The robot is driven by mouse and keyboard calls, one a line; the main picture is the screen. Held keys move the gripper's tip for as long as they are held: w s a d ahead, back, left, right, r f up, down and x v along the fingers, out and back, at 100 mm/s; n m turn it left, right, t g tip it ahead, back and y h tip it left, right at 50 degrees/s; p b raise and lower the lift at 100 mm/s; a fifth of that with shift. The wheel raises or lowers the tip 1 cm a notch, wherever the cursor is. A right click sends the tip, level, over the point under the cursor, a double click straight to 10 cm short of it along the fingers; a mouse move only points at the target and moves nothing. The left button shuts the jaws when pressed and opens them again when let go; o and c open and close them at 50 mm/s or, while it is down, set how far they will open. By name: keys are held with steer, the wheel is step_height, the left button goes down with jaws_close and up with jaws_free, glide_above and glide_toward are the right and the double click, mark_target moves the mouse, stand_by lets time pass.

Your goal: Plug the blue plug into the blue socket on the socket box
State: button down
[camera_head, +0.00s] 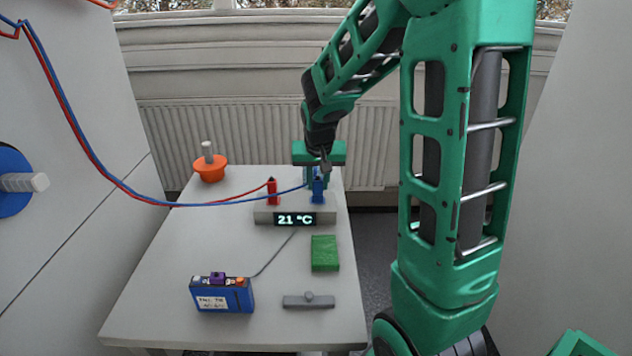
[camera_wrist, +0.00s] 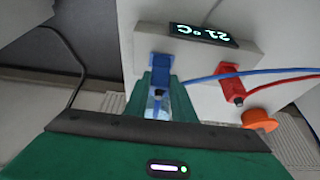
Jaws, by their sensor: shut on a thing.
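The grey socket box (camera_head: 263,217) stands on the table with a lit display reading 21 °C. The blue plug (camera_head: 318,191) is upright at the box's right end, with a blue cable from its left side. In the wrist view the blue plug (camera_wrist: 160,68) meets the box (camera_wrist: 190,46); I cannot tell whether it is fully seated, and the blue socket is hidden. My gripper (camera_wrist: 160,102) is shut on the plug's narrow end. In the head view my gripper (camera_head: 318,172) is above and behind the plug.
A red plug (camera_head: 272,191) with a red cable stands at the box's left end. An orange knob (camera_head: 209,168), green block (camera_head: 325,253), blue battery pack (camera_head: 222,297) and grey handled piece (camera_head: 308,301) are on the table (camera_head: 170,250). A radiator (camera_head: 210,130) stands behind.

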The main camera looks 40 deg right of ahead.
steer(key=shift+f, duration=0.2)
steer(key=c, duration=1.4)
jaws_free()
steer(key=v, duration=1.1)
steer(key=s+f+g+y, duration=0.1)
steer(key=s+f, duration=0.1)
steer(key=s, duration=1.2)
steer(key=s+a+f+g+y, duration=0.1)
steer(key=s+f+g, duration=0.1)
steer(key=s, duration=1.2)
steer(key=shift+f+g+y, duration=0.3)
steer(key=shift+f, duration=0.35)
